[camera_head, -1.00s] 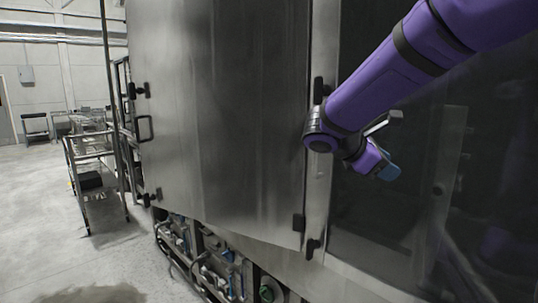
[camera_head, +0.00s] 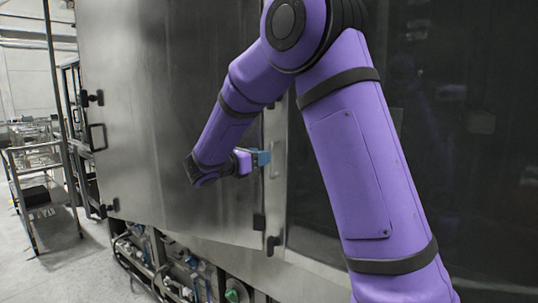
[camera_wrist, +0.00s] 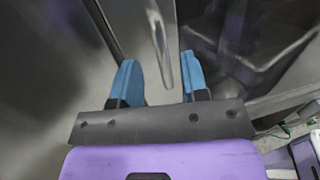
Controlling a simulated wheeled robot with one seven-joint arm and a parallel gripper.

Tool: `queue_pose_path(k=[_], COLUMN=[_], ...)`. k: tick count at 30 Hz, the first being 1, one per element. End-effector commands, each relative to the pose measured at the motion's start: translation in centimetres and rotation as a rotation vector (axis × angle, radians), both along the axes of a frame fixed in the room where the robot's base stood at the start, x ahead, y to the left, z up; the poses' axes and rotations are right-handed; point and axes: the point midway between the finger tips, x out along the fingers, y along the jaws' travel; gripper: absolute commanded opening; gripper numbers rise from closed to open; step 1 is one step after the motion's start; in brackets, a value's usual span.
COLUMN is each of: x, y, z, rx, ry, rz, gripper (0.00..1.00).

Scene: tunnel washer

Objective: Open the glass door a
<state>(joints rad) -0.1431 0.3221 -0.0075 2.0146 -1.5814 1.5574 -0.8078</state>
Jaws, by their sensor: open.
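The glass door (camera_head: 430,130) is the large dark reflective panel in a steel frame on the right in the head view, partly covered by my arm. It looks shut. A slim metal bar handle (camera_wrist: 160,45) stands upright on the frame in the wrist view. My gripper (camera_wrist: 160,78) is open, its two blue fingers on either side of the handle's line, with the handle's lower end between them. I cannot tell if they touch it. In the head view my gripper (camera_head: 262,159) is beside the door frame, and the handle is mostly hidden.
A broad steel panel (camera_head: 160,110) with a black pull handle (camera_head: 97,137) is left of the frame. Pipes and valves (camera_head: 165,265) run below it. A metal cart (camera_head: 40,190) stands on the floor at far left.

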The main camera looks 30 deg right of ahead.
Motion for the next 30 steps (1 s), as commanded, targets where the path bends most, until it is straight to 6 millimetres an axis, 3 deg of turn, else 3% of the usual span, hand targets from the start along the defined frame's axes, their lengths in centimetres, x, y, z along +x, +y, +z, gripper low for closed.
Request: queue_pose_path(k=[3, 9, 21, 27, 30], x=[0.3, 0.6, 0.7, 0.7, 0.7], y=[-2.1, -4.2, -4.8, -4.8, -4.8], z=[0.0, 0.0, 0.0, 0.0, 0.0], rx=[0.0, 0.0, 0.001, 0.001, 0.001], ry=[0.0, -0.001, -0.001, -0.001, -0.001], rz=[-0.003, -0.001, 0.0, 0.0, 0.0], gripper=[0.41, 0.41, 0.41, 0.0, 0.0])
